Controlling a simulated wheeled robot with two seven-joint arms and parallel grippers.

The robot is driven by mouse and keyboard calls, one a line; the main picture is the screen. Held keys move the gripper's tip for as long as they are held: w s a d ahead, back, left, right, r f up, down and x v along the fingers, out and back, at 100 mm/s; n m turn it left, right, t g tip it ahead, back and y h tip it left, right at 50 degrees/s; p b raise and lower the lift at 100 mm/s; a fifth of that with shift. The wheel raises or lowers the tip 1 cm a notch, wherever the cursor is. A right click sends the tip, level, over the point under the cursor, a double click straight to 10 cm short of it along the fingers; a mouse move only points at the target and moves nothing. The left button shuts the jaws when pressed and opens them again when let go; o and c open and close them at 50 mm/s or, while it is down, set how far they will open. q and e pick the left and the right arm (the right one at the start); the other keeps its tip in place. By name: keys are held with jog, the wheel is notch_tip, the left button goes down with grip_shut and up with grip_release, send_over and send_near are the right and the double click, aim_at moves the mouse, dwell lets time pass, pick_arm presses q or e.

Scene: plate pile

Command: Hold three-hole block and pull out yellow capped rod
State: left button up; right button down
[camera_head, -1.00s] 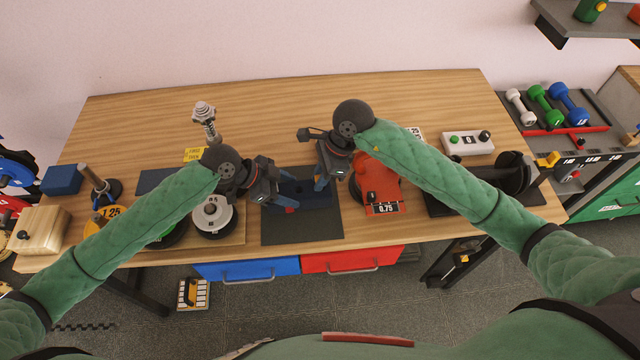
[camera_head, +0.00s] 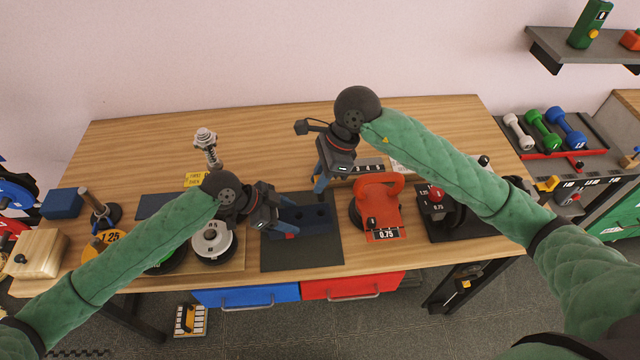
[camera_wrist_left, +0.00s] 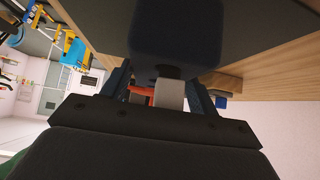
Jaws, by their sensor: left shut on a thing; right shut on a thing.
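The dark blue three-hole block (camera_head: 318,220) lies on a dark mat, with open holes showing in its top. My left gripper (camera_head: 288,232) is shut on the block's near left end. In the left wrist view the block (camera_wrist_left: 175,35) fills the top centre, in front of the fingers. My right gripper (camera_head: 320,186) is above and behind the block, fingers pointing down, clear of it. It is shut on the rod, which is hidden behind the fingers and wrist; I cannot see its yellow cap.
A red-orange handled weight marked 0.75 (camera_head: 378,205) stands right of the mat (camera_head: 300,258). A grey-white round weight (camera_head: 212,240) stands to the left. A metal spring post (camera_head: 206,140) rises behind my left gripper. The back middle of the wooden table (camera_head: 260,130) is clear.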

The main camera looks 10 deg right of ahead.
pick_arm(q)
jog(key=o, duration=1.2)
jog(key=v, duration=1.2)
